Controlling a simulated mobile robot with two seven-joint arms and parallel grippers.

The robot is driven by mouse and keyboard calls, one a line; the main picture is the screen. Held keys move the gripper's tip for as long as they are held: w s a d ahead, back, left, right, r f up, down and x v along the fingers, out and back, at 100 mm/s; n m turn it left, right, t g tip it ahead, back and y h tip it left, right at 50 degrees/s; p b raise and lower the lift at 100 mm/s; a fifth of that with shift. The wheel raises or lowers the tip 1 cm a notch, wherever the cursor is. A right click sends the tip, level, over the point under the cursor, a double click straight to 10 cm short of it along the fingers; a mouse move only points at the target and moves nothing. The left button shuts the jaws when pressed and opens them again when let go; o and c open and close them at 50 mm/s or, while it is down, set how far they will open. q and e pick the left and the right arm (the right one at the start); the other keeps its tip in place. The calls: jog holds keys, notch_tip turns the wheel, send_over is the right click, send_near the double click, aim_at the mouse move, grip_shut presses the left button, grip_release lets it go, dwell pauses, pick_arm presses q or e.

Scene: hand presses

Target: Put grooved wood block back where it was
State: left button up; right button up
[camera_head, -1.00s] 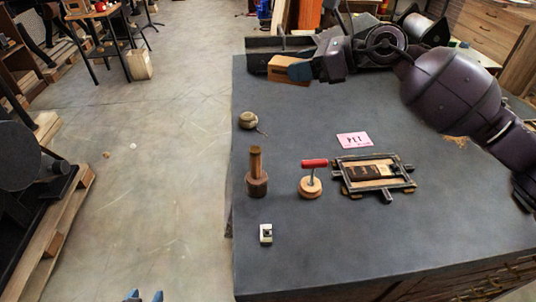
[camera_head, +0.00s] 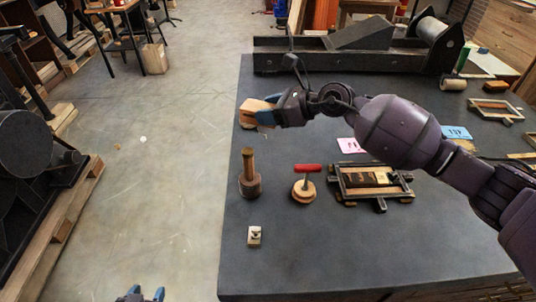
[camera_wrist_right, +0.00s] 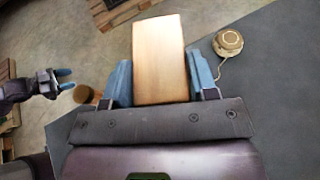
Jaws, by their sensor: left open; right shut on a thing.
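The wood block (camera_head: 252,105) is held by my right gripper (camera_head: 268,112) near the left edge of the grey bench. In the right wrist view the block (camera_wrist_right: 160,52) lies between the two blue fingers, with a smooth face showing; I cannot see its groove. I cannot tell how high it is above the bench. My left gripper (camera_head: 142,294) is open and empty over the floor at the bottom edge of the head view. It also shows at the left of the right wrist view (camera_wrist_right: 62,80).
A round corded object (camera_wrist_right: 229,42) is beside the block. A dark press (camera_head: 350,50) stands behind.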

jog(key=b, duration=0.1)
send_over(269, 162)
notch_tip(269, 162, down, 10)
jog(key=shift+s+r, duration=0.1)
jog(key=shift+r, duration=0.05)
notch_tip(269, 162, down, 4)
jog(key=shift+f+b, duration=0.1)
jog(key=shift+b, duration=0.6)
pick_arm(q)
jog(key=f, duration=0.1)
jog(key=s+f, duration=0.1)
jog(key=f, duration=0.1)
jog(key=shift+d+f, duration=0.1)
jog(key=shift+f, duration=0.15)
pick_arm(e)
jog(key=shift+f, duration=0.15)
jog(key=shift+f, duration=0.2)
jog(key=o, duration=1)
pick_arm(q)
jog(key=shift+w, duration=0.15)
pick_arm(e)
jog(key=shift+o, duration=0.2)
jog(key=shift+r, duration=0.15)
